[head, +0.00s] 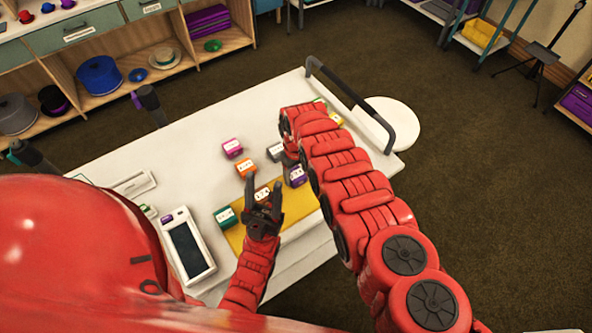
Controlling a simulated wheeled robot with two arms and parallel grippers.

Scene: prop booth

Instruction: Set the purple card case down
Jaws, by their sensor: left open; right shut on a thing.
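The purple card case (297,177) has a white marked face and is at the far edge of the yellow mat (298,206) on the white table. My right gripper (291,164), mostly hidden by its own arm, is shut on it. I cannot tell whether the case touches the surface. My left gripper (264,191) is open, over the mat to the left of the purple case. A brown case (262,195) shows between or behind its fingers.
Pink (232,148), orange (245,169) and grey (274,152) cases stand beyond the mat. A teal case (224,217) is at its left corner. A white device (187,246) lies at left. A dark rail (365,105) edges the table.

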